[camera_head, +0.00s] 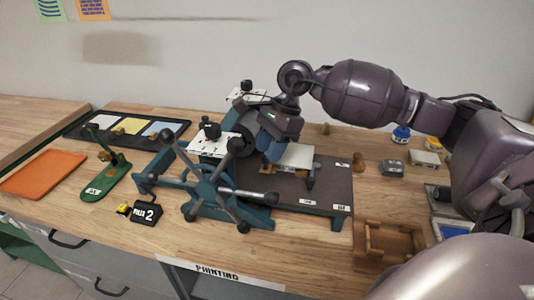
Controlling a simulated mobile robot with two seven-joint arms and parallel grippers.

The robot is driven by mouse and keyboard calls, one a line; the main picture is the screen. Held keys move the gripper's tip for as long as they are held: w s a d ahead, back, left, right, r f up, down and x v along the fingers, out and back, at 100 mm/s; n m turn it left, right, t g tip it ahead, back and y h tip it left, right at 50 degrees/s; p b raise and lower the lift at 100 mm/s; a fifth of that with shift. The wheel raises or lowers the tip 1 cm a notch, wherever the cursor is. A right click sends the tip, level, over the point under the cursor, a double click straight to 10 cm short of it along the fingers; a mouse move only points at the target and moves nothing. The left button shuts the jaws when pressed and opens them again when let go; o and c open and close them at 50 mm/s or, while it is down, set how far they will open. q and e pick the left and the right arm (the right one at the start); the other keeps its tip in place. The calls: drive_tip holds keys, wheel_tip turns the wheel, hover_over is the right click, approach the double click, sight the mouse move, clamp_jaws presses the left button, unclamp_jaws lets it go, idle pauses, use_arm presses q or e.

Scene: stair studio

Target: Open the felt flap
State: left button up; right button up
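A dark teal press (232,203) with a spoked handwheel (207,188) stands on the bench in the middle of the camera_head view. Its dark grey bed (325,188) runs to the right. A pale, flat sheet-like piece (297,157), which may be the felt flap, lies at the bed beside the roller, partly hidden by my gripper. My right gripper (270,152) reaches in from the right and points down at the left edge of this piece. I cannot tell whether it touches it, and its fingertips are too small and dark to read. My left gripper is not in view.
An orange tray (43,173), a green stand (104,178) and a black tray with coloured panels (132,128) lie to the left. A wooden rack (388,240) is at the front right. Small jars (401,134) stand at the right rear. Open bench lies in front of the press.

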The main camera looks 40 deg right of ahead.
drive_tip(key=shift+x, duration=0.9)
clamp_jaws()
drive_tip(key=shift+w, duration=0.1)
